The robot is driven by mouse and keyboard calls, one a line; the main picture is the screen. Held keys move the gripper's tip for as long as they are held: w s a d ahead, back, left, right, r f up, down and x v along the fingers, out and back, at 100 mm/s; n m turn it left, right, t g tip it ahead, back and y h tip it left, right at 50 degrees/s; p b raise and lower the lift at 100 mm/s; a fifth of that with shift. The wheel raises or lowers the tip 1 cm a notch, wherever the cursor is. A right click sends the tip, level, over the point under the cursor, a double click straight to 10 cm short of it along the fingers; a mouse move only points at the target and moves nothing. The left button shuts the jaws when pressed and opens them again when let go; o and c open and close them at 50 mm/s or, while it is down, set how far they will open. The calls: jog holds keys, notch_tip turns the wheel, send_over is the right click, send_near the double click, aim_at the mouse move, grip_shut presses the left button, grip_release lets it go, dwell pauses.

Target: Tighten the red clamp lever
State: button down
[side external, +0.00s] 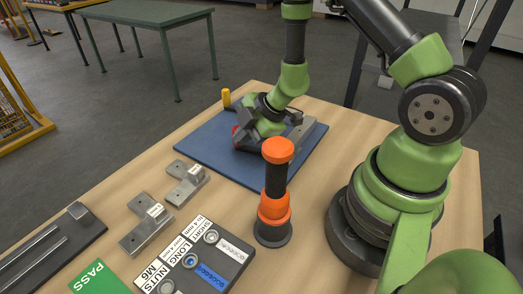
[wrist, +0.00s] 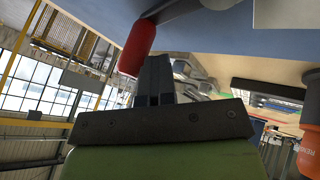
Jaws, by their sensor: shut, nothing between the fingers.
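The red clamp lever (wrist: 137,47) shows in the wrist view as a red rounded handle on a dark arm, just left of my gripper's fingertips. In the side view only a small red bit of the lever (side external: 235,130) shows at the left of my gripper (side external: 247,138), which hides most of it. My gripper is low over the blue mat (side external: 200,150). In the wrist view its fingers (wrist: 155,62) are together with nothing between them. They are beside the lever, not around it; I cannot tell whether they touch it.
A grey metal block (side external: 301,133) sits behind my gripper on the mat. A yellow peg (side external: 226,97) stands at its far edge. An orange and black tool (side external: 276,180) stands upright in front. Two metal brackets (side external: 147,228) (side external: 187,183) and a labelled black tray (side external: 222,268) lie left.

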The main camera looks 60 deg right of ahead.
jog(key=shift+w+d+r, duration=0.1)
jog(key=shift+w+d, duration=0.35)
jog(key=shift+w, duration=0.1)
dwell(0.4)
jog(key=shift+r, duration=0.1)
jog(key=shift+s+d+r, duration=0.15)
jog(key=shift+r, duration=0.1)
jog(key=s+v, duration=0.1)
jog(key=v, duration=0.8)
jog(key=s+a+r+n+y, duration=0.15)
jog(key=a+r+n, duration=0.4)
jog(key=n, duration=0.95)
jog(key=s+a+r+n+y, duration=0.15)
jog(key=a+r+n, duration=0.4)
jog(key=n, duration=0.85)
jog(key=s+d+r+n+h, duration=0.1)
jog(key=s+r+n+h, duration=0.1)
jog(key=n, duration=1)
jog(key=s+d+r+n+h, duration=0.1)
jog(key=s+r+n, duration=0.4)
jog(key=n, duration=0.7)
jog(key=shift+s+n+t+h, duration=0.4)
jog(key=shift+s+h, duration=0.2)
jog(key=shift+s, duration=0.45)
